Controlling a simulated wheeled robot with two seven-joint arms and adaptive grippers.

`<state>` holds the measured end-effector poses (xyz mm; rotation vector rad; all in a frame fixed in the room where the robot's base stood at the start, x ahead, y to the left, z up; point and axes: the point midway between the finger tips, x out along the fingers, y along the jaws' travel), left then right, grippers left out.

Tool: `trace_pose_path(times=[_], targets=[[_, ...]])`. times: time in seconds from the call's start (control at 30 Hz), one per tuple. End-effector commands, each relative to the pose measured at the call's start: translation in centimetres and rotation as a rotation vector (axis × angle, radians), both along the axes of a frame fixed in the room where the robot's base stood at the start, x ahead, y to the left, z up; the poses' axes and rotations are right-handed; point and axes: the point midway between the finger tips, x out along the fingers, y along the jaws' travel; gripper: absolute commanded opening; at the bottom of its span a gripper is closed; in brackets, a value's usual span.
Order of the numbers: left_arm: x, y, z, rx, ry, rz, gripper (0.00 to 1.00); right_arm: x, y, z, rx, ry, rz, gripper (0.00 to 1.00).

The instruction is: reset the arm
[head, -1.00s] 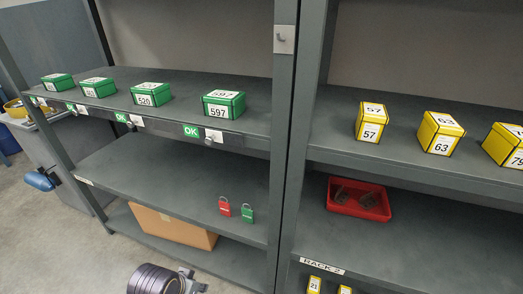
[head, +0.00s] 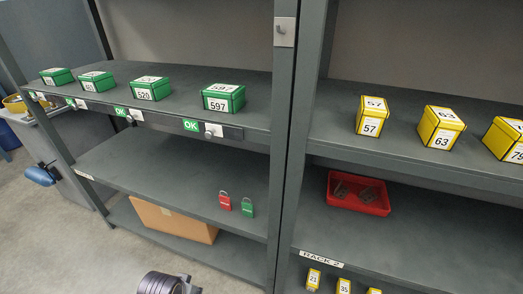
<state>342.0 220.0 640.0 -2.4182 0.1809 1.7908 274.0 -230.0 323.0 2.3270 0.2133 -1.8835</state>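Neither gripper's fingers show in the head view. A dark ribbed cylinder (head: 160,284) with a small lighter part beside it shows at the bottom edge; it looks like a piece of my own arm, cut off by the frame. I cannot tell which arm it belongs to. Nothing held by a gripper is visible.
Green boxes (head: 224,98) line the left shelf. Red and green padlocks (head: 225,201) sit on the shelf below, above a cardboard box (head: 175,221). Yellow boxes (head: 441,128) and a red tray (head: 358,194) stand on the right rack. A post (head: 290,130) divides the racks.

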Motion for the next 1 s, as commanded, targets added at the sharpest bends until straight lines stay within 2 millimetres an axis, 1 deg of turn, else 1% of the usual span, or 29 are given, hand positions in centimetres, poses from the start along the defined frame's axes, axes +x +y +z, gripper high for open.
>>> trace_pose_path(times=[0.03,0.27,0.5,0.7,0.77,1.0], targets=[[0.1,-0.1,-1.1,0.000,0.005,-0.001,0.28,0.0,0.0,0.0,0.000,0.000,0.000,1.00],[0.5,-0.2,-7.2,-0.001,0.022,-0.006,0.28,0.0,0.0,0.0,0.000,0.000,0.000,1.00],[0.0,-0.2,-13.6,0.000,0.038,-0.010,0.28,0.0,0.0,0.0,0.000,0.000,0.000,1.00],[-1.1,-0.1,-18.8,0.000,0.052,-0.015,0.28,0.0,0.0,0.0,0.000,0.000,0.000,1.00],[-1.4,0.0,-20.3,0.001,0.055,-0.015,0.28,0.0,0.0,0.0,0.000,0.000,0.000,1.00],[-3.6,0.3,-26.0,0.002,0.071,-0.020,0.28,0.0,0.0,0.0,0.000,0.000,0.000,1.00]])
